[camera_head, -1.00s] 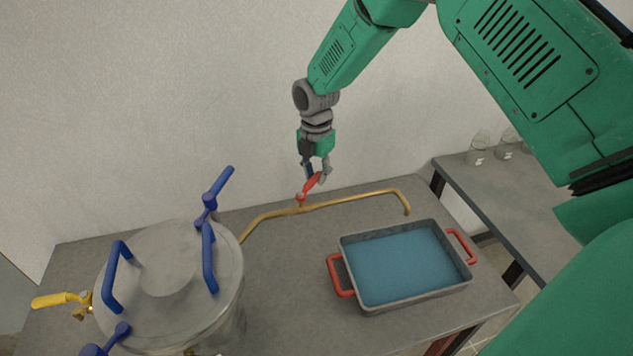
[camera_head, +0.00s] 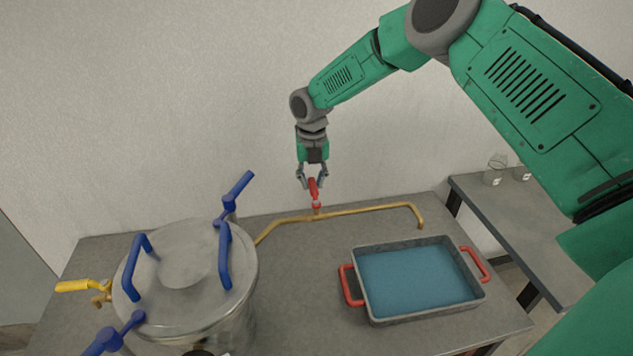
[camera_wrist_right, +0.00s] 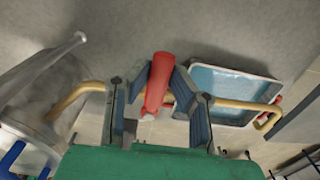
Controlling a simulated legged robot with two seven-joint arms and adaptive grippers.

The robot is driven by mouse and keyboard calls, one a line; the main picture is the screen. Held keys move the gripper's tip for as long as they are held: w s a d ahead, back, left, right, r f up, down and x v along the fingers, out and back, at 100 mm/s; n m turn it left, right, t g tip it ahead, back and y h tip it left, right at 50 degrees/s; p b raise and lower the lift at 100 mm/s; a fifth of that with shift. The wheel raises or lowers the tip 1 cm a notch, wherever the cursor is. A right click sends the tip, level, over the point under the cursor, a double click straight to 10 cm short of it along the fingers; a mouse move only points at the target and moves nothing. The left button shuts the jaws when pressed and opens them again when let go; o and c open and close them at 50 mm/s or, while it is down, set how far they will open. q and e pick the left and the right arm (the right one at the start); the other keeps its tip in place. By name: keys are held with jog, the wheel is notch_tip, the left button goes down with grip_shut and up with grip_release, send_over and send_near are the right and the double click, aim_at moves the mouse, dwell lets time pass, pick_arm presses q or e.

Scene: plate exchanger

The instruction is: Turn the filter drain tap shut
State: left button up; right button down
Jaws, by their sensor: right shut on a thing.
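The drain tap has a red handle (camera_head: 313,190) on a thin brass pipe (camera_head: 370,208) that runs along the back of the bench. My right gripper (camera_head: 313,182) reaches down to the tap from above, its fingers on both sides of the red handle. In the right wrist view the red handle (camera_wrist_right: 158,85) stands between the two fingers of my right gripper (camera_wrist_right: 157,84), which is shut on it. The handle points nearly straight up in the head view and stands across the pipe. My left gripper is out of view.
A metal filter vessel (camera_head: 185,262) with blue clamp handles and a yellow-handled valve (camera_head: 85,286) stands at the left. A grey tray (camera_head: 425,312) of blue liquid with red handles sits under the pipe's outlet. A side table (camera_head: 520,215) with glass beakers is at the right.

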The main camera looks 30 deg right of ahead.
aim_at(311, 183)
jog(key=shift+s+a+f+n, duration=0.1)
jog(key=shift+a+n, duration=0.2)
jog(key=shift+n, duration=0.1)
jog(key=c, duration=1.4)
grip_release()
jog(key=shift+s, duration=0.1)
jog(key=shift+r, duration=0.2)
notch_tip(311, 183, up, 12)
jog(key=shift+a+f, duration=0.1)
jog(key=shift+f, duration=0.1)
